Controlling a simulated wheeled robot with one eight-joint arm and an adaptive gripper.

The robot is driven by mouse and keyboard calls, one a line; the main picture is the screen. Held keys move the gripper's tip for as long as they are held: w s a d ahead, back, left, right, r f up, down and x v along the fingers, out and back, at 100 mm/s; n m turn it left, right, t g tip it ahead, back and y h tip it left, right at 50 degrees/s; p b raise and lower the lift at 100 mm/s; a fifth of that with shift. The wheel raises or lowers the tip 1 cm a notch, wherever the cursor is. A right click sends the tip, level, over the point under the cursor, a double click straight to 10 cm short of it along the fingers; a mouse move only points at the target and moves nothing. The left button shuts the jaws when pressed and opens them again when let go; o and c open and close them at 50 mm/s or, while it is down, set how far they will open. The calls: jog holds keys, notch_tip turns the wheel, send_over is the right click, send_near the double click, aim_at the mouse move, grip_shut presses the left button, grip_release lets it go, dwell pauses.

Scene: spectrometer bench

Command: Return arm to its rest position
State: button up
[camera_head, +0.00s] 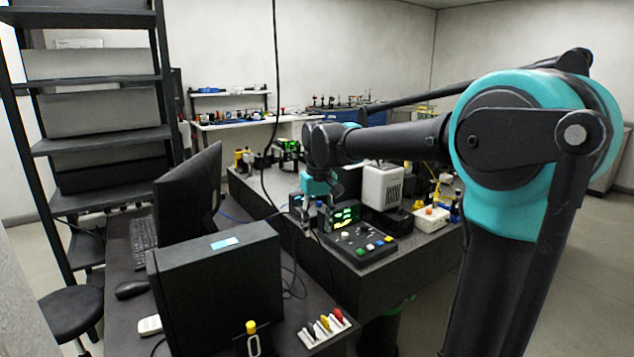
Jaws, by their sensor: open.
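My arm comes in from the right, its large teal and black joint close to the camera, and reaches left over the dark optical bench. I cannot tell whether the fingertips touch the bench or the box.
A white boxy instrument (382,187) stands close behind the gripper. A black computer case (217,290), a monitor (188,195) and a rack of coloured-top items (325,328) are on the near desk. A shelf unit (100,143) stands at left. A black cable hangs left of the gripper.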

jog(key=s+d+f+m+t, duration=0.3)
jog(key=s+d+f+m, duration=0.1)
jog(key=s+d+f, duration=1.4)
notch_tip(320, 180, down, 4)
jog(key=shift+s+d+r, duration=0.25)
jog(key=shift+s+d, duration=0.05)
jog(key=shift+d, duration=0.2)
